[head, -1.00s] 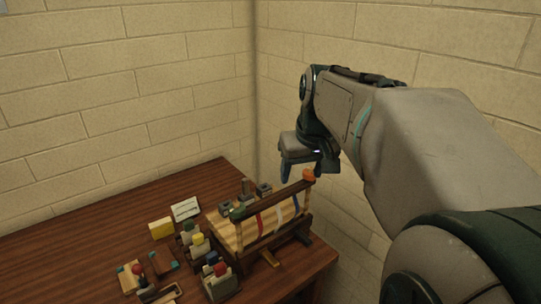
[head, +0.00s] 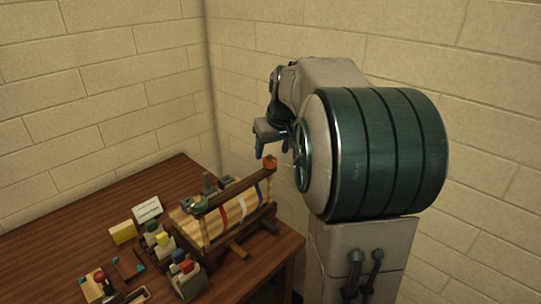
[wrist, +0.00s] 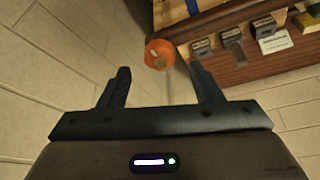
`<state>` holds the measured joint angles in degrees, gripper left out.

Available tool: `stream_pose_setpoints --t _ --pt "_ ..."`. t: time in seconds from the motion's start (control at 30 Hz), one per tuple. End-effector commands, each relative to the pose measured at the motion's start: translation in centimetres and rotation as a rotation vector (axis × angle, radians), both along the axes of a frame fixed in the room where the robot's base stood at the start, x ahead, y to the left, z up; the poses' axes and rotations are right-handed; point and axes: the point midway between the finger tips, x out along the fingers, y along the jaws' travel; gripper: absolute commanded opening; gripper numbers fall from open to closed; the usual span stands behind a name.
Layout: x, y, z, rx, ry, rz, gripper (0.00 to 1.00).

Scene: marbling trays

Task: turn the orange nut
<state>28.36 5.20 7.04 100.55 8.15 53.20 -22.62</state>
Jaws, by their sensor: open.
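The orange nut (head: 270,163) sits at the far right end of the wooden frame (head: 226,192) on the table. My gripper (head: 266,153) is open and empty, just above and left of the nut in the head view. In the wrist view my gripper (wrist: 159,72) has both fingers spread, with a gap between them and the nut.
Brick walls (head: 100,80) stand close behind and to the right. The table's left part is bare.

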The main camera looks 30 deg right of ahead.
Motion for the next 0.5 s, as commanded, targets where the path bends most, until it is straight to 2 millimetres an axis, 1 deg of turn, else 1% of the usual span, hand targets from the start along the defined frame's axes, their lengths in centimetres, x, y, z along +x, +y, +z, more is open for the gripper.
stream_pose_setpoints --t 0.03,0.2,0.33,0.5 --pt "0.3 0.0 -0.9 0.001 0.004 -0.001 0.59" --pt "1.1 -0.1 -2.7 0.001 0.003 -0.001 0.59" --pt "1.4 -0.1 -3.3 -0.001 0.0 0.0 0.59" --pt "1.4 -0.1 -3.5 -0.001 0.0 0.0 0.59"
